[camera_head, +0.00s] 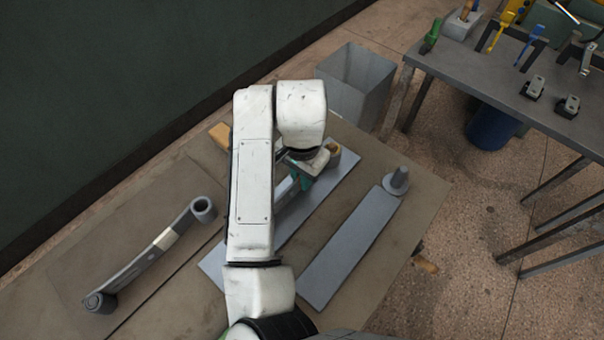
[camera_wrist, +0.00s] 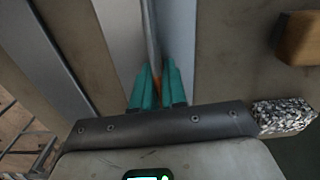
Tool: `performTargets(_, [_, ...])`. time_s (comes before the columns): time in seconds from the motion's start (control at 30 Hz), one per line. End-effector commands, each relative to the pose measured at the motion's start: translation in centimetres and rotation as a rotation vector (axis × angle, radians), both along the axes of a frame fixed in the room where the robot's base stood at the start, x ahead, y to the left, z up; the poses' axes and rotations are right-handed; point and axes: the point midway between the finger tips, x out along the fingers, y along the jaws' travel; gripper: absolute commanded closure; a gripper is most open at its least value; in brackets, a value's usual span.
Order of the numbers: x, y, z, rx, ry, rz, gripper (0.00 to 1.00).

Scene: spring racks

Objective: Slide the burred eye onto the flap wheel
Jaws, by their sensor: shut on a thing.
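My gripper (camera_head: 303,178) is partly hidden behind my white arm in the head view. In the wrist view its teal fingers (camera_wrist: 157,90) are shut on a thin grey strip (camera_wrist: 150,35) that stands on edge. A bit of orange shows between the fingers. A tan, round piece (camera_head: 333,150) is just beyond my gripper, at the far end of a grey plate; I cannot tell whether it is the flap wheel. Whether the strip's eye touches it is hidden. The burred eye cannot be told apart.
A grey leaf with rolled ends (camera_head: 150,255) lies at left on the bench. A grey bin (camera_head: 357,82) stands behind. A wooden block (camera_wrist: 300,38) shows in the wrist view.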

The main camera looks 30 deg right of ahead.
Motion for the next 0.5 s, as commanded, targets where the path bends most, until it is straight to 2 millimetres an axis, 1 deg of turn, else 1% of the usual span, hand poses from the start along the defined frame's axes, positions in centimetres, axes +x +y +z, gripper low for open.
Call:
performTargets(0.03, [0.04,0.01,0.11,-0.001,-0.003,0.0,0.85])
performTargets(0.3, [0.02,0.01,0.05,-0.001,-0.001,0.0,0.59])
performTargets(0.5, [-0.04,-0.01,-0.11,0.001,0.001,0.0,0.58])
